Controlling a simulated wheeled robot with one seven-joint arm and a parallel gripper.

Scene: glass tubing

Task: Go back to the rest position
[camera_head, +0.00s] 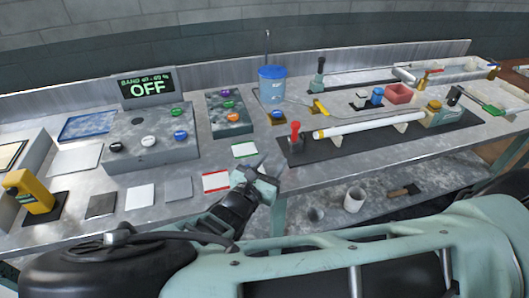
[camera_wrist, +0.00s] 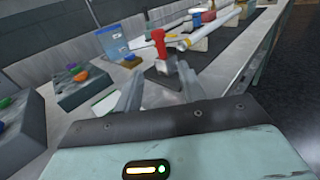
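My gripper (camera_head: 262,170) is near the front edge of the bench (camera_head: 330,172), left of the red-handled valve (camera_head: 295,132). In the wrist view, my gripper (camera_wrist: 160,68) has its two fingers apart with nothing between them. The red-handled valve (camera_wrist: 159,45) stands beyond the fingertips there, apart from them. A long pale glass tube (camera_head: 362,127) with a yellow end lies on supports on a dark mat, right of the valve. My forearm crosses the front of the head view.
A control box (camera_head: 150,135) with knobs stands on the left, under a display (camera_head: 146,88) reading OFF. A smaller button box (camera_head: 228,112), a blue canister (camera_head: 272,85) and a yellow tool (camera_head: 30,192) stand on the bench. A lower shelf holds a white cup (camera_head: 354,199).

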